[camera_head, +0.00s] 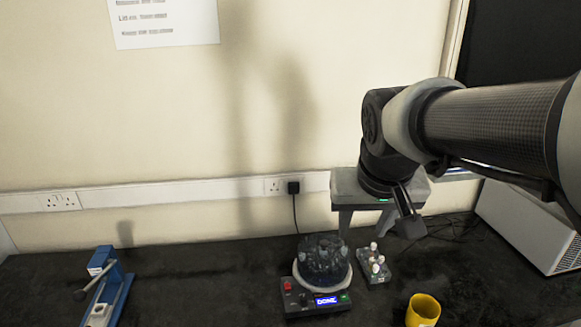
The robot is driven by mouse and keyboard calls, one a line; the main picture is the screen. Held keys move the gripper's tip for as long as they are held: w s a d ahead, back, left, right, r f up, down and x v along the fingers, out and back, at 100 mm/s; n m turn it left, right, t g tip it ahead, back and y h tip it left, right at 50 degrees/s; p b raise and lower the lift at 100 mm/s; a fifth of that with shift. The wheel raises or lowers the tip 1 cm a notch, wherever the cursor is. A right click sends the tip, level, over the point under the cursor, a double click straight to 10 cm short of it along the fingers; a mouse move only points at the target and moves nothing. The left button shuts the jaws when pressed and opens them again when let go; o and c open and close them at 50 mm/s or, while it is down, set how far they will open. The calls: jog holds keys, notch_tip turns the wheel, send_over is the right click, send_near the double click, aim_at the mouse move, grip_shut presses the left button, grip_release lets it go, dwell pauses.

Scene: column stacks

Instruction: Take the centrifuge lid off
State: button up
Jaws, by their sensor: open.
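The centrifuge (297,307) stands on the dark bench at the lower middle, with a red button, a green button and a lit display that seems to read "DONE". A clear, smoky dome lid (322,254) sits on its pale round rim, and tube-like shapes show through it. Any knob on the lid is hard to make out. My gripper (376,221) is open and empty, pointing down, above and to the right of the lid in the picture. It appears apart from the lid.
A small rack with white-capped tubes (374,266) stands close to the right of the centrifuge. A yellow cup (423,311) is at the front right, a blue device (108,280) at the left, and a white box (530,225) at the far right. The bench between the blue device and centrifuge is clear.

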jog(key=w+f, duration=0.4)
jog(key=w, duration=0.6)
jog(key=m+b, duration=0.1)
jog(key=b, duration=0.1)
send_near(325, 242)
jog(key=shift+w+d+f+g+p, duration=0.15)
jog(key=shift+w+f+g+p, duration=0.1)
jog(key=shift+f, duration=0.3)
jog(key=shift+w+d+f+g+p, duration=0.15)
jog(key=shift+w+f, duration=0.1)
jog(key=shift+f, duration=0.35)
jog(key=shift+w+p+x, duration=0.15)
jog(key=shift+p+x, duration=0.05)
jog(key=shift+x, duration=1.25)
jog(key=shift+w+p+x, duration=0.1)
jog(key=shift+p+x, duration=0.05)
jog(key=shift+x, duration=1.3)
jog(key=shift+a+r, duration=0.1)
jog(key=shift+a, duration=0.15)
jog(key=shift+c, duration=0.5)
grip_shut()
